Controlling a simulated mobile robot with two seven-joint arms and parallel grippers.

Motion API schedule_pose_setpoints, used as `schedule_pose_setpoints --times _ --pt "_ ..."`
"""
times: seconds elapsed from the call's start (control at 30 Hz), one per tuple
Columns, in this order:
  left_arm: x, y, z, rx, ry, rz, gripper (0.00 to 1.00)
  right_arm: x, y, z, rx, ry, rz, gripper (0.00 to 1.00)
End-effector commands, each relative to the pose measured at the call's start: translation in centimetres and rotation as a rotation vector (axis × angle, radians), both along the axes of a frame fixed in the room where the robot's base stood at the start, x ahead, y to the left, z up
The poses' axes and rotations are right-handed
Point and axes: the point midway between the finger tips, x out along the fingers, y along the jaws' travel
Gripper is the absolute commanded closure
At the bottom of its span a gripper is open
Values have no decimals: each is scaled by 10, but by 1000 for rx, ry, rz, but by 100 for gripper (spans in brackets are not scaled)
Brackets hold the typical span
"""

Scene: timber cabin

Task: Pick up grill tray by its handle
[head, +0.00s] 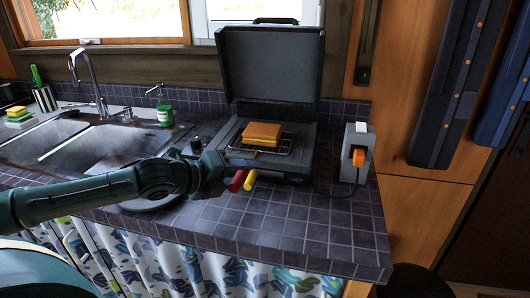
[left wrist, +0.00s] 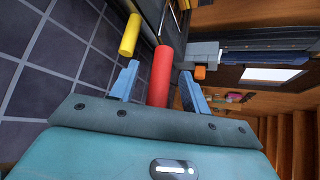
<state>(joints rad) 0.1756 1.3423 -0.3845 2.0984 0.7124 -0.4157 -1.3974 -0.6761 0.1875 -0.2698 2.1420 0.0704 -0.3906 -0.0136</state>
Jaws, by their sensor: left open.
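The grill (head: 300,150) stands on the tiled counter with its dark lid raised. A wire rack (head: 286,150) with toast-like slices (head: 262,134) on it sits in the grill. A red handle (head: 237,181) and a yellow handle (head: 250,179) stick out at the front; I cannot tell which belongs to the grill tray. My left gripper (head: 222,177) is at the red handle, its fingers partly hidden in the head view. In the left wrist view my open left gripper (left wrist: 160,84) has the red handle (left wrist: 161,75) between its fingers, with gaps visible. The yellow handle (left wrist: 130,35) lies outside the left finger.
A sink (head: 80,150) with a tap (head: 88,85) is at the left. A green bottle (head: 164,112) stands behind. The counter front (head: 300,235) is clear.

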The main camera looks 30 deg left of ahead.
Motion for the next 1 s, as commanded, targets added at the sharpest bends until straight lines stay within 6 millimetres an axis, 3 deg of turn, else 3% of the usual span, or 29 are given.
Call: schedule_pose_setpoints --times 0.23,0.8,1.0 --pt "0 0 0 0 -1 -1 53 2 -4 2 3 -5 -12 64" --pt "0 0 0 1 0 0 99 2 -1 1 14 0 -18 64" --pt "0 0 0 1 0 0 100 1 -1 -1 11 2 -16 64"
